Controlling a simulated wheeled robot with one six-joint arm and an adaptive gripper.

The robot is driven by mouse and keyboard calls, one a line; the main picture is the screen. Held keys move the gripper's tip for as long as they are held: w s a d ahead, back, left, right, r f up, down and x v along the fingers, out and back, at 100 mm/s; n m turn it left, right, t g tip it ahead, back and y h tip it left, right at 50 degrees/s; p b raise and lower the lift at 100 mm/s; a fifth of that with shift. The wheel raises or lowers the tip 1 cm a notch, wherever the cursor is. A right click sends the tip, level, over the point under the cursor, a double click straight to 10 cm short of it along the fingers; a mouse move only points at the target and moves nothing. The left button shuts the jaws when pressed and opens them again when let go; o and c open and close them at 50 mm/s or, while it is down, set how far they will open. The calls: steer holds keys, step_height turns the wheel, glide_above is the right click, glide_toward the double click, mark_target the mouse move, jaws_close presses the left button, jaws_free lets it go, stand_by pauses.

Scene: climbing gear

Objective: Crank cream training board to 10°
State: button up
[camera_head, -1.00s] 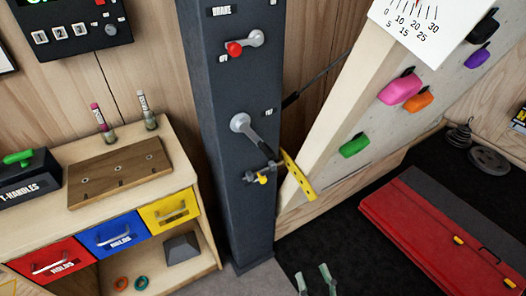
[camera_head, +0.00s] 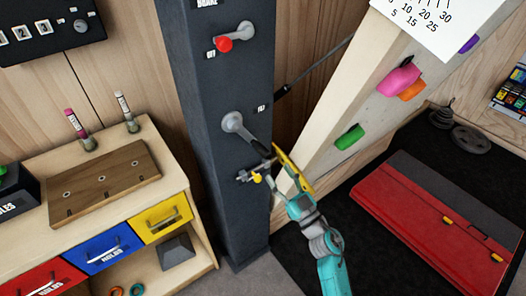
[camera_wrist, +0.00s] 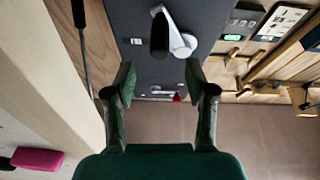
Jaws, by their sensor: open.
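The cream training board (camera_head: 335,105) leans to the right of a dark grey column (camera_head: 215,90) in the head view; its pale edge (camera_wrist: 50,70) runs down the left of the wrist view. The crank (camera_head: 232,122) on the column has a silver hub and a black handle; it also shows in the wrist view (camera_wrist: 181,43). A white angle scale (camera_head: 435,22) sits at the top; its pointer is out of view. My gripper (camera_wrist: 160,82) is open and empty, its fingers on either side of the crank's line of view.
A bench with drawers (camera_head: 97,247) stands left; a red folded mat (camera_head: 420,205) lies right.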

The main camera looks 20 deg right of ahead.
mark_target(264, 152)
steer(key=x, duration=0.8)
steer(key=shift+w+a+r, duration=0.1)
steer(key=shift+w, duration=0.3)
jaws_close()
